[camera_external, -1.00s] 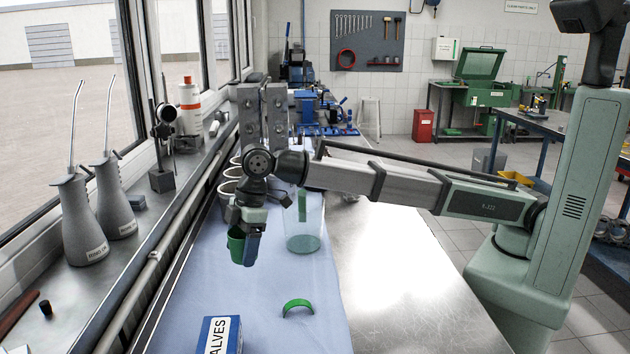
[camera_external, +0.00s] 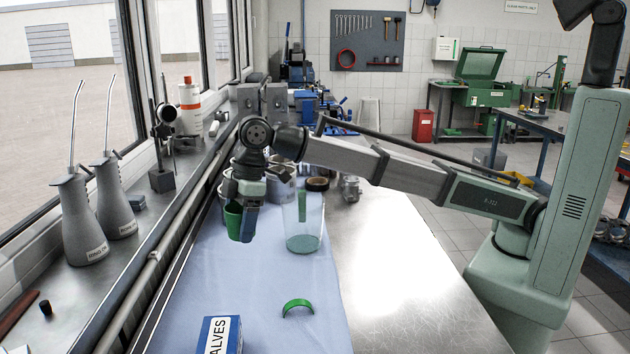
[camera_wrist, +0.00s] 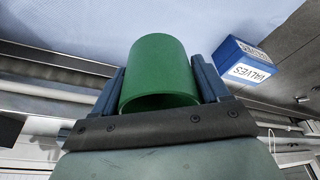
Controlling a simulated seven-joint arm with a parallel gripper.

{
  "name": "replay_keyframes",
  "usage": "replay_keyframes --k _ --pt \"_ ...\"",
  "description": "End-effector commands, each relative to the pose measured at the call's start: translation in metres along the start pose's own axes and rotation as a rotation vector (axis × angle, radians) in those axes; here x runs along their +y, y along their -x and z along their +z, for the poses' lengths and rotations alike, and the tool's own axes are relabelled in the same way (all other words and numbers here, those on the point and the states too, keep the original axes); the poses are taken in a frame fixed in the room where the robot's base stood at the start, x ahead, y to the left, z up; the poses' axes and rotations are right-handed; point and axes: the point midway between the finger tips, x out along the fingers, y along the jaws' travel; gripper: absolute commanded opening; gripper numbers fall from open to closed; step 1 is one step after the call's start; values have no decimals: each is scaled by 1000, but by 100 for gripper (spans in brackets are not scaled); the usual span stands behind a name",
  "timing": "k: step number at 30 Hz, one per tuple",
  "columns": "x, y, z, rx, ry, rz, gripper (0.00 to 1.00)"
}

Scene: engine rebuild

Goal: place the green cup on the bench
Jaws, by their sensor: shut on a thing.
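The green cup (camera_external: 233,221) is held in my gripper (camera_external: 240,226), above the blue mat on the bench (camera_external: 390,290). In the wrist view the green cup (camera_wrist: 160,72) sits between the two fingers of my gripper (camera_wrist: 160,85), which are shut on its sides. One end of the cup faces the wrist camera, and its far end is out of sight. From outside, the fingers partly cover the cup.
A clear glass vessel (camera_external: 304,222) stands just right of my gripper. A green curved piece (camera_external: 298,306) and a blue and white VALVES box (camera_external: 219,336) lie nearer on the blue mat (camera_external: 265,270). A pipe and sill run along the left. Bare metal bench is free at right.

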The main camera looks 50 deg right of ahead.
Motion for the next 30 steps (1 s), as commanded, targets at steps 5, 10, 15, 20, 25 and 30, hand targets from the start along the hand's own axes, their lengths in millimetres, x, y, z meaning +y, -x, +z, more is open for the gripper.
replay_keyframes --k 5,10,15,20,25,30 --pt "7 12 1 -1 -9 2 42" --pt "26 15 10 0 -33 9 42" --pt "52 18 24 0 -66 18 42" --pt "88 24 46 0 -115 32 42" --pt "137 33 78 0 -183 51 42" --pt "185 44 116 0 -253 70 42"
